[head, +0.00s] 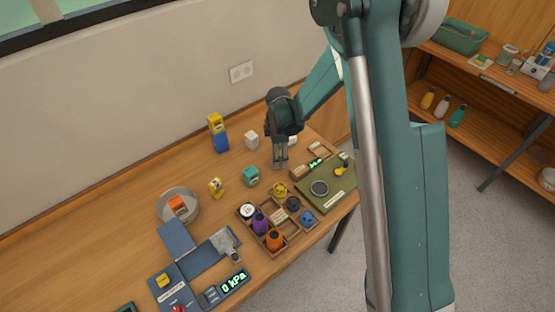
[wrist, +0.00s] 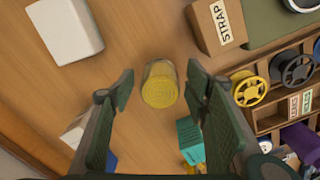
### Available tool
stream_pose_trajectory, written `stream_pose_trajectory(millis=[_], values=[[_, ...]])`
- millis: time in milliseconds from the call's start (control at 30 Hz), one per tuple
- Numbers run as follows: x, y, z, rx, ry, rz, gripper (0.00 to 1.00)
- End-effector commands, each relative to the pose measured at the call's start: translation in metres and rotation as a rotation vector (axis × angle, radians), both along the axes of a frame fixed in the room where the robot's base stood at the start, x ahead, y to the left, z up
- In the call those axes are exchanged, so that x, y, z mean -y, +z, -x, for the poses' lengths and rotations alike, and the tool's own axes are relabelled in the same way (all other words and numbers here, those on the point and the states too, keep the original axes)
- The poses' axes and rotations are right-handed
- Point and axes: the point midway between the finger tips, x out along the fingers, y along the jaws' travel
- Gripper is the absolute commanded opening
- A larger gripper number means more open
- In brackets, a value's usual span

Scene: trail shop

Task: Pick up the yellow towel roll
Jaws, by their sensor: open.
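The yellow towel roll (wrist: 159,88) shows in the middle of the wrist view as a short yellow cylinder with a spiral end, with a clear band around its side. It stands on the wooden table. My gripper (head: 280,163) is open above the table in the head view. In the wrist view its two fingers lie left and right of the roll with gaps on both sides, and nothing is held. How far the fingertips are above the roll is hard to tell. In the head view I cannot make out the roll; my gripper seems to hide it.
A compartment tray with a yellow spool (wrist: 249,89) is at right. A yellow-blue dispenser (head: 218,133) stands left of my gripper.

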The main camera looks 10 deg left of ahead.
Motion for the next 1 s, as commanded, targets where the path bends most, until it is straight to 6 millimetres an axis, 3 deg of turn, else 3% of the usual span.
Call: stream_pose_trajectory(millis=[233,800,1000], values=[[0.000,-0.014,0.000,0.000,0.000,0.000,0.46],[0.000,-0.014,0.000,0.000,0.000,0.000,0.46],[0.000,-0.014,0.000,0.000,0.000,0.000,0.20]])
